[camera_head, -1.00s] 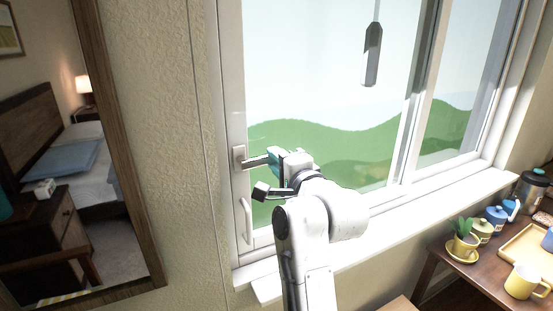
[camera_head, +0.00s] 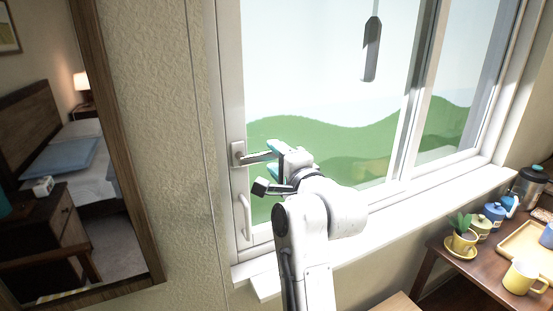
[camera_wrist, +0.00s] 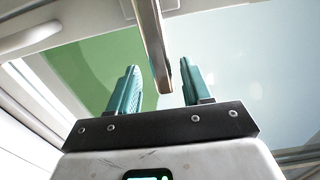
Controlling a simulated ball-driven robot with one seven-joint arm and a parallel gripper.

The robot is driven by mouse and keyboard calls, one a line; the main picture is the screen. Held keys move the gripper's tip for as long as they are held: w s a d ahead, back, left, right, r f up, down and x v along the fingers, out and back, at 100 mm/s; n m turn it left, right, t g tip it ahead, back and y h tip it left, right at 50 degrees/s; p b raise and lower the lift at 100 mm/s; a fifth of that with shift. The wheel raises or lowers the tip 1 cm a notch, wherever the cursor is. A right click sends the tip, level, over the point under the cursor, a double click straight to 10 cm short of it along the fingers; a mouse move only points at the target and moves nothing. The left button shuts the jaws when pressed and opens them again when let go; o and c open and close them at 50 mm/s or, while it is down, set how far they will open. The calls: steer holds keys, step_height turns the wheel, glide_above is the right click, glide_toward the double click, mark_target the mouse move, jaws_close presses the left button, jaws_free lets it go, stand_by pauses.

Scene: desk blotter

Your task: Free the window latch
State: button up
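The window latch has a pale plate (camera_head: 238,153) on the left window frame. Its lever (camera_head: 258,157) sticks out to the right, roughly level, in the head view. In the wrist view the lever (camera_wrist: 153,45) comes down from the top as a narrow bar, its end between my two teal fingers. My gripper (camera_wrist: 158,66) is open around it, with a visible gap to each finger; the gap to the right finger looks smaller. In the head view my gripper (camera_head: 272,149) is at the lever's free end, and the wrist partly hides the fingers.
A white pull handle (camera_head: 245,217) is on the frame below the latch. A dark grey pull (camera_head: 371,50) hangs in front of the glass. The sill (camera_head: 400,216) is bare. A table at right holds a potted plant (camera_head: 461,228), mugs and a tray. A mirror is at left.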

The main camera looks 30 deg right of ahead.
steer(key=s+b, duration=0.2)
steer(key=s, duration=0.8)
steer(key=shift+s, duration=0.4)
steer(key=s+d+f+n+g, duration=0.1)
steer(key=s+f+n+g, duration=0.35)
steer(key=f, duration=0.75)
steer(key=s+d+f+n+g, duration=0.2)
steer(key=s+f+n+g, duration=0.25)
steer(key=f, duration=0.75)
steer(key=s+f+n+g, duration=0.4)
steer(key=s+f, duration=0.4)
steer(key=s, duration=0.3)
steer(key=s+a+f+n+g, duration=0.1)
steer(key=s+f+n+g, duration=0.3)
steer(key=s+f, duration=0.5)
steer(key=s, duration=0.3)
steer(key=shift+s+f+n, duration=0.25)
steer(key=shift+s+n, duration=0.05)
steer(key=shift+n, duration=0.1)
steer(key=shift+a, duration=0.1)
steer(key=shift+c, duration=0.4)
